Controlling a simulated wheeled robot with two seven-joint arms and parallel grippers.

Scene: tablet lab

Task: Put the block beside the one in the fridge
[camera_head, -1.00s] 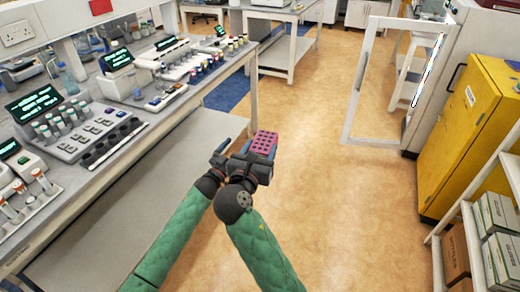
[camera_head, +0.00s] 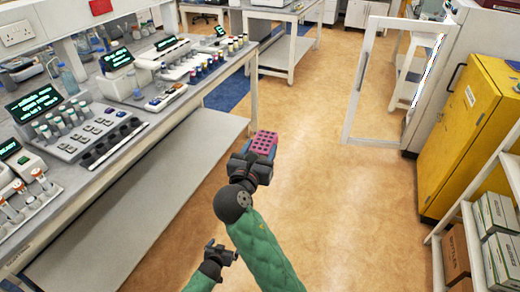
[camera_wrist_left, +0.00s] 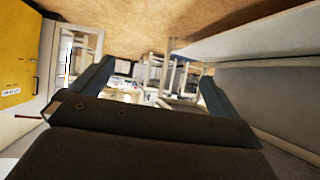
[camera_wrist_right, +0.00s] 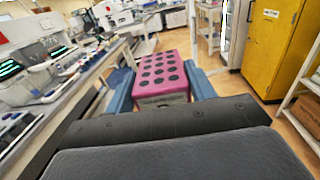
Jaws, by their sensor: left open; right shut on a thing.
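A pink block (camera_head: 264,143) with rows of dark round holes is held out over the floor by my right gripper (camera_head: 260,152). In the right wrist view the block (camera_wrist_right: 161,77) sits between the two blue fingers of the shut gripper. My left gripper (camera_head: 222,252) is low in the head view, apart from the block. In the left wrist view its fingers (camera_wrist_left: 155,92) are spread with nothing between them. The fridge (camera_head: 432,84) stands at the back right with its glass door (camera_head: 352,96) swung open. Its inside and any block there are hidden from this angle.
A long lab bench (camera_head: 150,122) with instruments and vials runs along the left. A yellow cabinet (camera_head: 458,130) and a white shelf (camera_head: 438,238) with boxes stand at the right. The floor (camera_head: 330,190) between is clear.

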